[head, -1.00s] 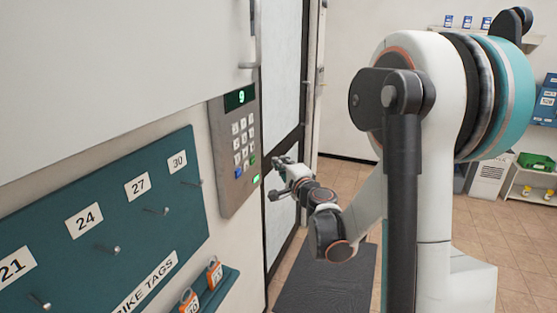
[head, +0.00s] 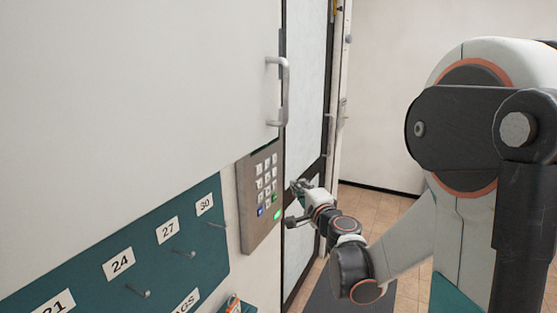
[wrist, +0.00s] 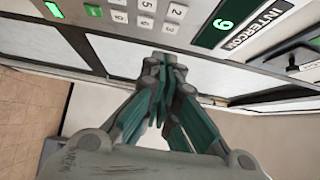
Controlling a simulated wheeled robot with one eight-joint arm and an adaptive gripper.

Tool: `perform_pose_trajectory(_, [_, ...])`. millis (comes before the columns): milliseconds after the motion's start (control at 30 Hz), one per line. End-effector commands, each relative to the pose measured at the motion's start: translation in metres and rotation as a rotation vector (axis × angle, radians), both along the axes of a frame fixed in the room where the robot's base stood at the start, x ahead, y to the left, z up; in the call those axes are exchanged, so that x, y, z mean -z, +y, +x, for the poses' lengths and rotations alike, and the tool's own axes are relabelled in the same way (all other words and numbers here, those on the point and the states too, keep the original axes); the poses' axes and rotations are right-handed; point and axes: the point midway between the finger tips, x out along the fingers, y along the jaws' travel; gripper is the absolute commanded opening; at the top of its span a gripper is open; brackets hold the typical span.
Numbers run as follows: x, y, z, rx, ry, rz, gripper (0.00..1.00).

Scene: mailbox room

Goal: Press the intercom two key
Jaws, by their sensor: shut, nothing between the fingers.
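The intercom panel (head: 246,217) is a grey metal keypad unit on the wall, left of my gripper (head: 295,186) in the head view. In the wrist view the two key (wrist: 177,11) is a white button at the top edge, beside the three key (wrist: 170,28). The green display (wrist: 222,23) reads 9 there. My gripper (wrist: 164,62) is shut and empty, its tips just below the three key in the wrist picture. I cannot tell whether the tips touch the panel; they look apart from the two key.
A white cabinet front with a handle (head: 286,92) hangs above and left of the panel and hides its display in the head view. A teal tag board (head: 85,275) with hooks is at lower left. A framed glass door (head: 308,80) stands behind my gripper.

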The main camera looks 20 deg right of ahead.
Motion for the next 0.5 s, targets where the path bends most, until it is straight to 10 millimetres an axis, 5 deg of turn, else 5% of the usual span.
perform_pose_trajectory(133, [-0.0163,0.0055,-0.0065,-0.001,0.0,0.0,0.0])
perform_pose_trajectory(500, [-0.0163,0.0064,-0.0075,-0.001,0.0,0.0,0.0])
